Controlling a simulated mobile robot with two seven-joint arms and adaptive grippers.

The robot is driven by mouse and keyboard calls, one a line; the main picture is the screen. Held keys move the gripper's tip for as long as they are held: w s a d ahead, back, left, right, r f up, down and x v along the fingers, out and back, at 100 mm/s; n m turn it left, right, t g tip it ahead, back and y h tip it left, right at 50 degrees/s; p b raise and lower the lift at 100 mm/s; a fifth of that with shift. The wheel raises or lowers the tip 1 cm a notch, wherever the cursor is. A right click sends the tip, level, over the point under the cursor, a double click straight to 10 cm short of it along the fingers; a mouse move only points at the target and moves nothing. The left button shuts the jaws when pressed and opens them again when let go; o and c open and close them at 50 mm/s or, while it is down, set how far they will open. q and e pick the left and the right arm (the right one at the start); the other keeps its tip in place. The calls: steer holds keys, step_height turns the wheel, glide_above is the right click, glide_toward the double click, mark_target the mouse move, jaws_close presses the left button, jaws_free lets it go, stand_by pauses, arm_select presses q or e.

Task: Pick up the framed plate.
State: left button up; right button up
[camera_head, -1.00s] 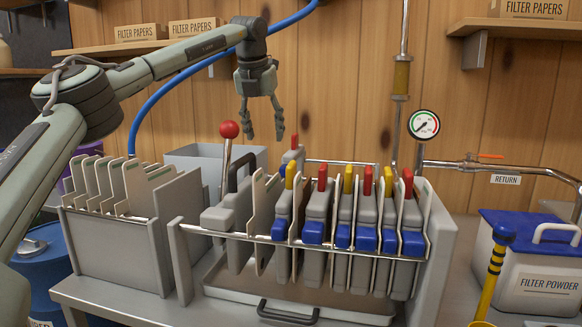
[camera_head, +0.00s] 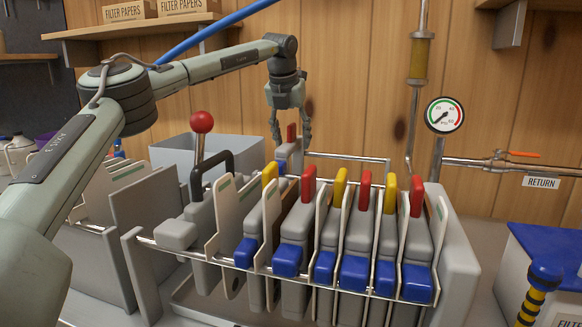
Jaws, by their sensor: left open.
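Several grey plates with red or yellow tabs and blue blocks stand upright in a row on the rails of a press (camera_head: 455,275), with white sheets between them. One grey plate (camera_head: 289,154) with a red tab stands apart, behind the row; its lower part is hidden. I cannot tell for sure which one is the framed plate. My left gripper (camera_head: 291,141) points down, open and empty. Its fingers appear on either side of the red tab of the rear plate; I cannot tell whether they touch it. My right gripper is out of view.
A lever with a red ball (camera_head: 202,123) and a black handle stand at the left of the row. A grey bin (camera_head: 180,150) is behind. A pipe with a gauge (camera_head: 444,115) runs along the wooden wall. A blue-lidded box (camera_head: 552,252) is at right.

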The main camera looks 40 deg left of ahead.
arm_select(q)
steer(key=shift+x, duration=0.75)
jaws_close()
steer(key=shift+r, duration=0.15)
